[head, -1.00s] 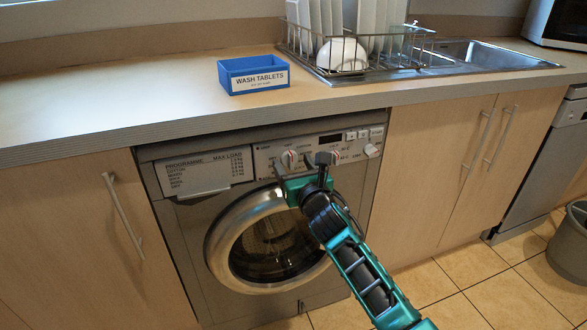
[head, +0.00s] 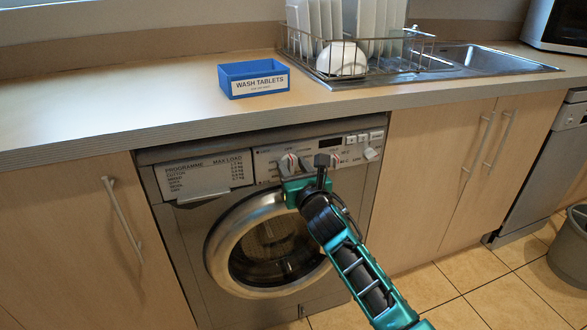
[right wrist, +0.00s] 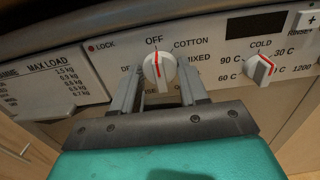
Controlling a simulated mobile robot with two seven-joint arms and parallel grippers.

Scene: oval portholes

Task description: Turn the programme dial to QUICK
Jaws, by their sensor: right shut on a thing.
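The programme dial (right wrist: 160,70) is a pale round knob with a raised grip and a red line. It sits on the washing machine's panel, and also shows in the head view (head: 288,162). Its red line points up to the OFF label (right wrist: 154,40). COTTON and MIXED are printed to its right; labels below and left are partly covered by my fingers, and I cannot read QUICK. My right gripper (right wrist: 158,82) is shut on the dial, one finger on each side. It also shows in the head view (head: 295,172). My left gripper is not in view.
A second dial (right wrist: 260,68) for temperature is close to the right. The round door (head: 268,245) is below my gripper. The worktop (head: 150,90) overhangs the panel and carries a blue WASH TABLETS box (head: 254,78) and a dish rack (head: 350,55).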

